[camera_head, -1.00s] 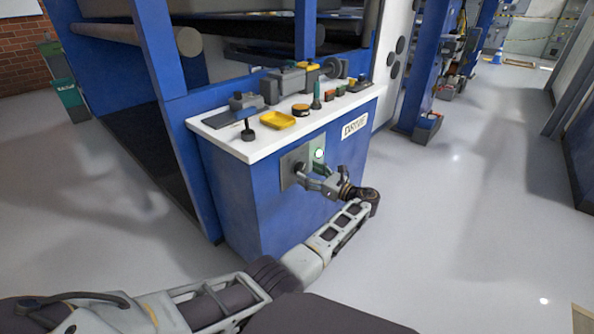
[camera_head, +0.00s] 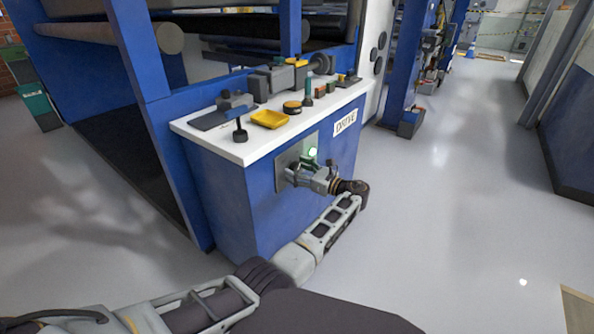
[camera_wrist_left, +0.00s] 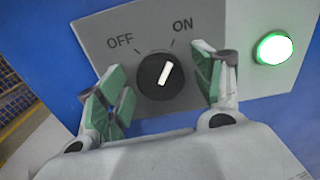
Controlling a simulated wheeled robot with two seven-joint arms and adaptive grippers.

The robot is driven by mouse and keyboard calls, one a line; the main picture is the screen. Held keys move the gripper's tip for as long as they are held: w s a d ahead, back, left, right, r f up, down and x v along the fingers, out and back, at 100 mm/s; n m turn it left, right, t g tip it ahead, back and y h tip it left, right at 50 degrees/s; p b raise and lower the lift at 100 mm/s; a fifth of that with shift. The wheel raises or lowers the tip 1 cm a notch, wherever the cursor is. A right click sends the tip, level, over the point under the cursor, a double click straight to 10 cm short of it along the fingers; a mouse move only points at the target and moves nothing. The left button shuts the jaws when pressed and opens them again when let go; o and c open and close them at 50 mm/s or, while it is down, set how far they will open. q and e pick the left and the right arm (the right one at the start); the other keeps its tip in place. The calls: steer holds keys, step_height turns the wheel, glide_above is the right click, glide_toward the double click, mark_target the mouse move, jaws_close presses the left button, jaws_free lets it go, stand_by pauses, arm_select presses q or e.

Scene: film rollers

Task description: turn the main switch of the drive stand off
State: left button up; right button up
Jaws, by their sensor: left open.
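The main switch (camera_wrist_left: 160,76) is a round black knob with a white pointer line on a grey plate (camera_wrist_left: 100,38), marked OFF and ON. The pointer leans toward ON. A green lamp (camera_wrist_left: 273,48) glows to the right of the knob. My left gripper (camera_wrist_left: 158,88) is open, with its green-padded fingers on either side of the knob and gaps between pads and knob. In the head view, the left gripper (camera_head: 297,174) is at the plate on the front of the blue drive stand (camera_head: 225,200) and hides the knob. The right gripper is out of view.
The stand's white top (camera_head: 245,150) carries a yellow tray (camera_head: 270,119), a black-knobbed lever (camera_head: 240,133) and several small tools and parts. A DRIVE label (camera_head: 346,122) is on the front. Open grey floor (camera_head: 450,230) lies to the right.

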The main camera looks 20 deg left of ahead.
arm_select(q)
steer(key=c, duration=1)
steer(key=shift+n, duration=0.3)
steer(key=shift+n+p, duration=0.35)
steer(key=shift+n, duration=0.75)
steer(key=n, duration=1.1)
steer(key=shift+s+f, duration=0.1)
